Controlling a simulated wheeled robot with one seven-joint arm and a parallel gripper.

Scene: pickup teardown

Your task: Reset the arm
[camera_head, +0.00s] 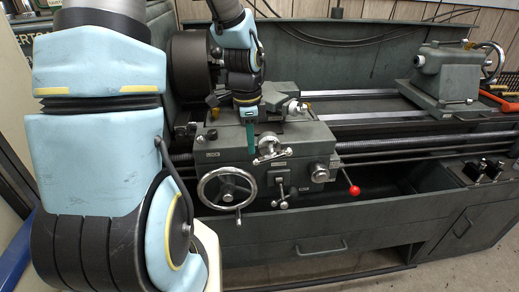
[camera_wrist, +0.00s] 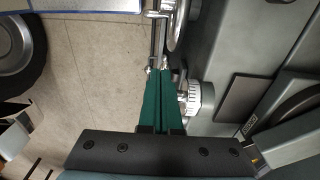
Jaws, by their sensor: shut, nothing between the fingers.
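My gripper (camera_head: 250,138) hangs at the end of my light blue and black arm, in front of the lathe's carriage (camera_head: 225,155) in the head view. Its green fingers point down and are closed together with nothing between them. In the wrist view my gripper (camera_wrist: 161,72) shows as two long green fingers side by side. Their tips appear close to a silver handle and a graduated dial (camera_wrist: 200,98) in the wrist view; I cannot tell whether they touch.
A large handwheel (camera_head: 228,188) and a red-knobbed lever (camera_head: 354,190) stick out from the carriage front. The tailstock (camera_head: 445,70) stands at the right on the lathe bed. The chuck (camera_head: 190,65) is behind my arm. Bare floor (camera_wrist: 90,80) shows left of the fingers in the wrist view.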

